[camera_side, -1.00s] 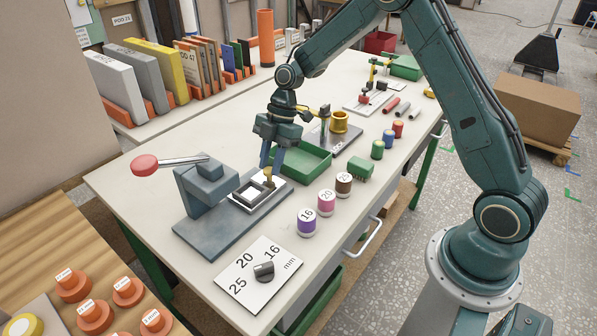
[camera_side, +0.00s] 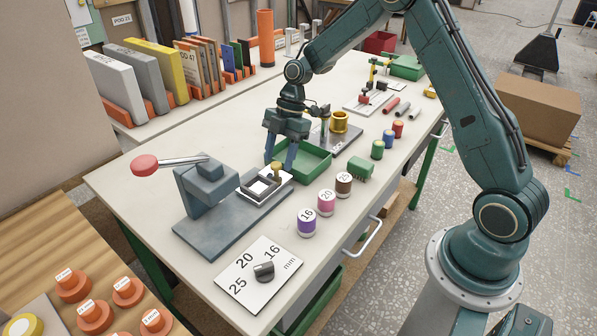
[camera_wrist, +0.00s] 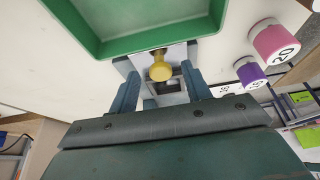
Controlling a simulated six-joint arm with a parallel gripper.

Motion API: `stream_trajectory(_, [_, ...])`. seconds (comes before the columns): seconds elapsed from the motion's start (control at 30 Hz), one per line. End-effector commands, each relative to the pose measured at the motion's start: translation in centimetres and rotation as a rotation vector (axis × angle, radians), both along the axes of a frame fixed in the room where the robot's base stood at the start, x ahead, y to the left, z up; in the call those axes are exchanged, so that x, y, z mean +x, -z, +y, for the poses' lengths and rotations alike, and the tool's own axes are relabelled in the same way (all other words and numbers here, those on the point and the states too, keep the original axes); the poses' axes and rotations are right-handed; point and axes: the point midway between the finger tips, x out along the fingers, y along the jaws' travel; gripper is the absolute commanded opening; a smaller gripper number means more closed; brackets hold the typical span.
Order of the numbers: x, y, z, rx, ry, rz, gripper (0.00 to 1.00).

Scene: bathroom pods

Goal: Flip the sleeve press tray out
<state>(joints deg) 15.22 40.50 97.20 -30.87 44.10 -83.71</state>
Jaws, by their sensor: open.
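The sleeve press (camera_side: 205,190) stands on a blue-grey base plate at the table's near left, its red-knobbed lever (camera_side: 145,165) pointing left. Its tray, a dark square frame with a white plate (camera_side: 262,187), sticks out from the press toward the green bin. A brass knob (camera_side: 276,170) stands on the tray's outer end; it also shows in the wrist view (camera_wrist: 160,70). My gripper (camera_side: 279,164) is open, with its fingers pointing down at the knob. In the wrist view the knob lies between the two spread fingers (camera_wrist: 162,88), with gaps on both sides.
The green bin (camera_side: 308,162) is close beyond the knob. Numbered pink (camera_side: 326,204) and purple (camera_side: 306,222) sleeves stand to the right. A gold cup (camera_side: 340,122) stands on a fixture behind.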

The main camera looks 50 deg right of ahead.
Motion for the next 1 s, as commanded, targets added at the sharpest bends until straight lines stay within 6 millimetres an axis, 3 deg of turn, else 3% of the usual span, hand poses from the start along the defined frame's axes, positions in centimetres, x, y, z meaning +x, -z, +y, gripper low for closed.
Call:
stream_trajectory(0.27, [0.0,-1.5,-0.6,0.0,0.001,-0.002,0.48])
stream_trajectory(1.0, [0.1,-11.7,-4.9,0.0,0.002,-0.004,0.48])
